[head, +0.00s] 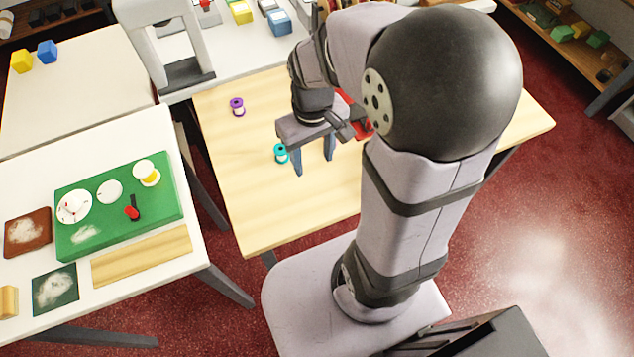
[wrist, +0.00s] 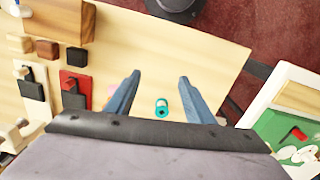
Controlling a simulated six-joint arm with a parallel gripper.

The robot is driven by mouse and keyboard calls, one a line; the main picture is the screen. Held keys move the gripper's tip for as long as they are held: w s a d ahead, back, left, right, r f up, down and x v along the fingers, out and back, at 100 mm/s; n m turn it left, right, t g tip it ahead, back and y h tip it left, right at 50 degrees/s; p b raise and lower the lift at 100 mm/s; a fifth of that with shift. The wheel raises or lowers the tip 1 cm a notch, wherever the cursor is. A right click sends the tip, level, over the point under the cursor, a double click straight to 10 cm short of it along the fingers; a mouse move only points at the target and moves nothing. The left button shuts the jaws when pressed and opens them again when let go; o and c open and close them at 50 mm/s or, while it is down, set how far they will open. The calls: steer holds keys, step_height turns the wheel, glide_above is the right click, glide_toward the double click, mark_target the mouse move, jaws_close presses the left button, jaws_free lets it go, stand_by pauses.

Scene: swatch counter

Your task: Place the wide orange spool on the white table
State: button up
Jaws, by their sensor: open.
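No wide orange spool shows clearly in either view. In the wrist view a small pinkish-orange patch (wrist: 112,89) is partly hidden by the left finger; I cannot tell what it is. My gripper (head: 313,165) is open and empty above the wooden table, fingers pointing down. Its two blue-grey fingers also show in the wrist view (wrist: 160,76). A teal spool (head: 281,154) stands beside the fingers on the wooden table, and in the wrist view (wrist: 162,108) it appears between them. The white table (head: 30,180) is at the left; its edge shows in the wrist view (wrist: 288,75).
The wooden table (head: 235,205) also holds a purple spool (head: 237,107). A green mat (head: 85,185) with spools and a red-and-black item covers part of the white table, with a wooden strip (head: 142,256) in front. My arm hides the wooden table's right part.

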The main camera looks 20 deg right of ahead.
steer(key=s+a+f+m, duration=0.1)
steer(key=s, duration=0.5)
steer(key=shift+a+f, duration=0.25)
steer(key=shift+a, duration=0.15)
steer(key=shift+s, duration=0.1)
steer(key=shift+c, duration=1.2)
